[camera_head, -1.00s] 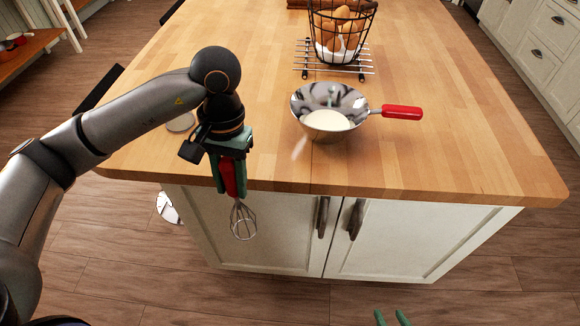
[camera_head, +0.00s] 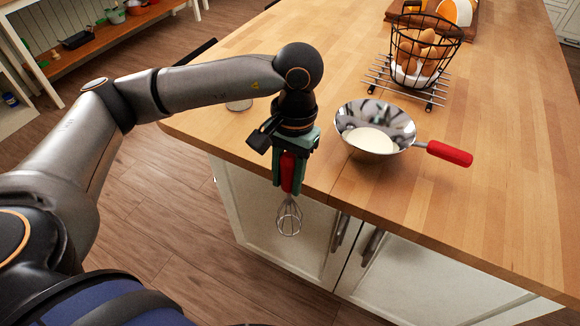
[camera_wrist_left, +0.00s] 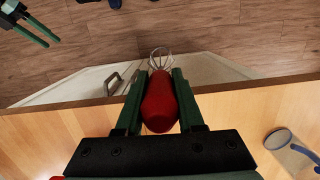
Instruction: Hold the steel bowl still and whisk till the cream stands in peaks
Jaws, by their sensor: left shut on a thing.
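The steel bowl (camera_head: 402,124) stands on the wooden island top near its front edge, white cream (camera_head: 371,139) inside and its red handle (camera_head: 450,153) pointing right. My left gripper (camera_head: 289,185) is shut on the red handle (camera_wrist_left: 160,103) of the whisk and points down. The whisk's wire head (camera_head: 289,215) hangs in the air in front of the island's edge, to the left of the bowl and apart from it. My right gripper (camera_wrist_left: 32,24) shows only in the left wrist view, at the top left, with its green fingers apart and nothing between them.
A black wire basket of eggs (camera_head: 424,58) stands on a wire rack (camera_head: 380,72) behind the bowl. A small round glass thing (camera_wrist_left: 287,141) stands near the island's left edge. White cabinet doors (camera_head: 290,245) lie below. The top right of the bowl is clear.

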